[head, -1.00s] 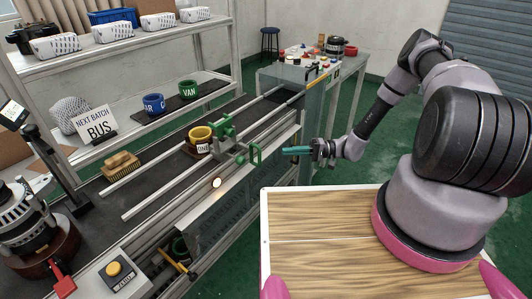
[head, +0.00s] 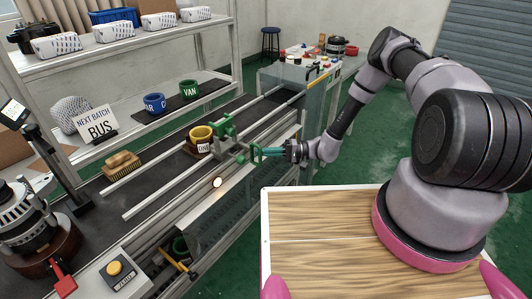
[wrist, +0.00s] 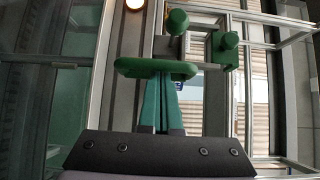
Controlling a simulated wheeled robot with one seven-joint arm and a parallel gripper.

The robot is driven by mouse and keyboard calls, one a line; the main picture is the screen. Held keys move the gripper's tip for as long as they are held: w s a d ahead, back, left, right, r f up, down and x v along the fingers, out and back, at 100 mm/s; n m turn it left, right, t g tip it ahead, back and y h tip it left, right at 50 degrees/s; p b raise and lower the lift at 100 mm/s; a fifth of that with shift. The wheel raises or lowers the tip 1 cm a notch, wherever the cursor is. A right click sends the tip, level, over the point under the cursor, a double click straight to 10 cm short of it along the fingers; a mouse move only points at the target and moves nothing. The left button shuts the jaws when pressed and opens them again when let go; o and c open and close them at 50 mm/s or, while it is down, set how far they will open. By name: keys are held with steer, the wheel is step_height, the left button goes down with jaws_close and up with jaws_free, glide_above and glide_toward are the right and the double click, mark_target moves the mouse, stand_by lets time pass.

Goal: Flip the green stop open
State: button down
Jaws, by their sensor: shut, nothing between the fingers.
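The green stop (head: 222,128) is mounted at the near rail of the conveyor, with a green loop handle (head: 255,154) sticking out on its near side. In the wrist view the handle (wrist: 155,68) is a rounded green bar straight ahead, with green knobs of the stop (wrist: 226,48) beyond it. My gripper (head: 266,152) has teal fingers, shut with nothing between them. Its fingertips reach the handle from the right. In the wrist view the fingertips (wrist: 161,82) meet the bar's lower edge; I cannot tell whether they touch it or pass through the loop.
A yellow ring on a brown labelled carrier (head: 199,146) sits on the belt against the stop. A lit lamp (head: 217,183) is on the near rail. Blue (head: 154,103) and green (head: 189,89) rings stand on the shelf behind.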

steer(key=shift+s+d, duration=0.9)
steer(key=shift+d, duration=0.2)
steer(key=shift+s+d, duration=0.85)
steer(key=shift+d, duration=0.25)
